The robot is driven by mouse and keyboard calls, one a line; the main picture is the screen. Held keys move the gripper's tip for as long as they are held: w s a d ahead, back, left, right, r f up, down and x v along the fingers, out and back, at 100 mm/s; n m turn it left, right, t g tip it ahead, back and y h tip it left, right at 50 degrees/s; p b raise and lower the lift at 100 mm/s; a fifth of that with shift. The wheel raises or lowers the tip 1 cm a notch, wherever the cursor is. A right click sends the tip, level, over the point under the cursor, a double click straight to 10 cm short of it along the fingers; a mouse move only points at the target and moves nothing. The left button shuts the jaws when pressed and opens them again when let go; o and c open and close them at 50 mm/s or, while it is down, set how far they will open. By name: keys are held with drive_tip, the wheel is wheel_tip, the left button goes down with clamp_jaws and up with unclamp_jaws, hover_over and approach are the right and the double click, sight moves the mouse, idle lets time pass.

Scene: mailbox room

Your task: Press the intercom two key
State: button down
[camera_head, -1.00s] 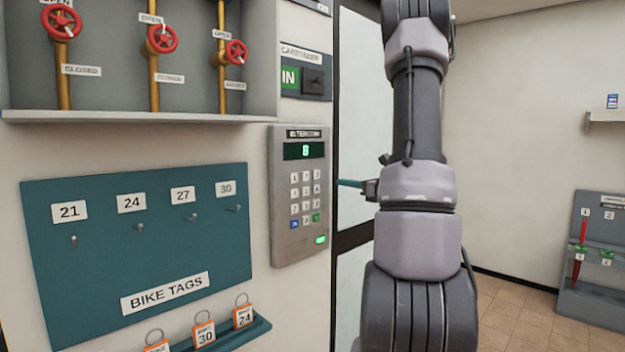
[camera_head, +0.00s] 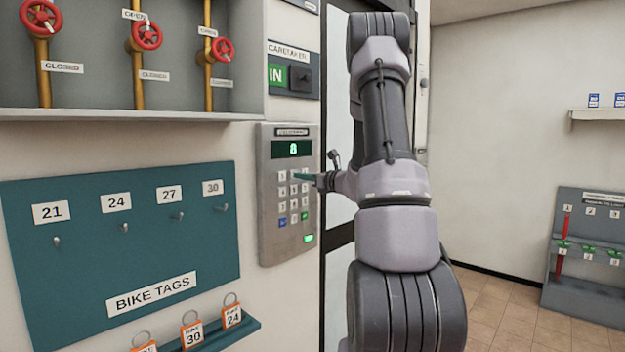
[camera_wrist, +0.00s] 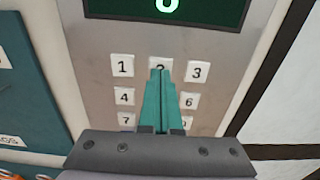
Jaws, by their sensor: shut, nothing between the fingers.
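The intercom (camera_head: 287,240) is a grey metal panel on the wall, with a display (camera_head: 292,149) showing a green 8-like digit and a keypad below it. In the wrist view, the two key (camera_wrist: 160,64) is in the top row between the one key (camera_wrist: 122,66) and the three key (camera_wrist: 197,72); its lower part is hidden behind my fingertips. My gripper (camera_wrist: 160,76) is shut and empty, its teal fingers pointing at the two key. Whether the tips touch the key or stop just short, I cannot tell. In the head view, my gripper (camera_head: 300,176) reaches the keypad from the right.
A teal bike tags board (camera_head: 120,250) hangs left of the intercom, with orange tags on a ledge below. Red valves (camera_head: 146,36) are above it. A caretaker switch (camera_head: 301,78) sits just above the intercom. A door with a dark frame is at its right.

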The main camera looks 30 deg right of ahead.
drive_tip(key=shift+w+a, duration=0.15)
drive_tip(key=shift+w, duration=0.3)
